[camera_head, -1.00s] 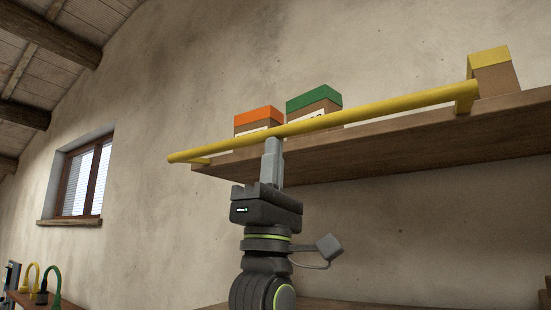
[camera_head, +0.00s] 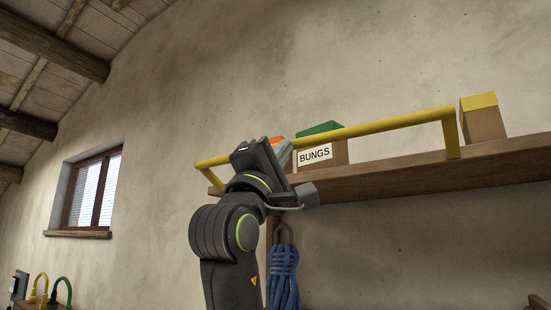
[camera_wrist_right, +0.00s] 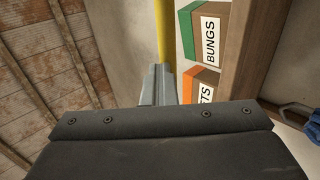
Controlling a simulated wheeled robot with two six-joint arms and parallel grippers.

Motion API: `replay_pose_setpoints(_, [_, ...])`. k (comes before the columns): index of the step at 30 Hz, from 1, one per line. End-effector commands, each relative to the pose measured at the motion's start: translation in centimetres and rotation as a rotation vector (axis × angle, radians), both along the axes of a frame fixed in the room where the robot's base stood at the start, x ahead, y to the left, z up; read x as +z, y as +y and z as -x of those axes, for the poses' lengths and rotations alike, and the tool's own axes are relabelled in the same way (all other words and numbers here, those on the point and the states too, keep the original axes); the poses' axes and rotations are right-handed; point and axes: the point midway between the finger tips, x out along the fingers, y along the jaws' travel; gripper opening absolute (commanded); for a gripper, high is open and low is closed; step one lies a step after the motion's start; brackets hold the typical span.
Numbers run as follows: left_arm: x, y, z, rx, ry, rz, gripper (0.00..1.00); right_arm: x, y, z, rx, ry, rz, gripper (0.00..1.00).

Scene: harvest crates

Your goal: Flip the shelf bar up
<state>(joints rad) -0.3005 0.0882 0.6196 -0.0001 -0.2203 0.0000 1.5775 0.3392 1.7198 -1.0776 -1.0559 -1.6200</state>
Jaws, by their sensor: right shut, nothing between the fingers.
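The yellow shelf bar (camera_head: 385,124) runs along the front of the wooden shelf (camera_head: 400,175), raised above its edge. Its right end arm (camera_head: 451,137) stands nearly upright from the shelf. My right gripper (camera_head: 284,150) is shut and empty at the bar's left part, hiding a stretch of it. In the right wrist view the shut fingers (camera_wrist_right: 159,85) meet the bar (camera_wrist_right: 163,30), seemingly touching it; exact contact is hidden. My left gripper is not in view.
Behind the bar stand a green-topped box (camera_head: 322,150) labelled BUNGS, a mostly hidden orange-topped box (camera_head: 277,140) and a yellow-topped box (camera_head: 484,118). A blue rope coil (camera_head: 283,272) hangs below the shelf.

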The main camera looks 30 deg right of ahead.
Motion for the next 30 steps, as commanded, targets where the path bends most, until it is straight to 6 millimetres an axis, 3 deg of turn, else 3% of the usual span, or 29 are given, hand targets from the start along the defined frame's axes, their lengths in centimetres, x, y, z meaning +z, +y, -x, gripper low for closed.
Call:
replay_pose_setpoints(3, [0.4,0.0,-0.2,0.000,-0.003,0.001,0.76,1.4,-0.2,-0.1,0.002,0.043,-0.102,0.00])
replay_pose_setpoints(14, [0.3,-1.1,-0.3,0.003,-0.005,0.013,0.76,4.3,-1.8,-0.7,-0.004,0.038,-0.091,0.00])
replay_pose_setpoints(30, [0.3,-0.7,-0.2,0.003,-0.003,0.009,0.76,7.4,-4.9,-2.1,-0.002,0.039,-0.090,0.00])
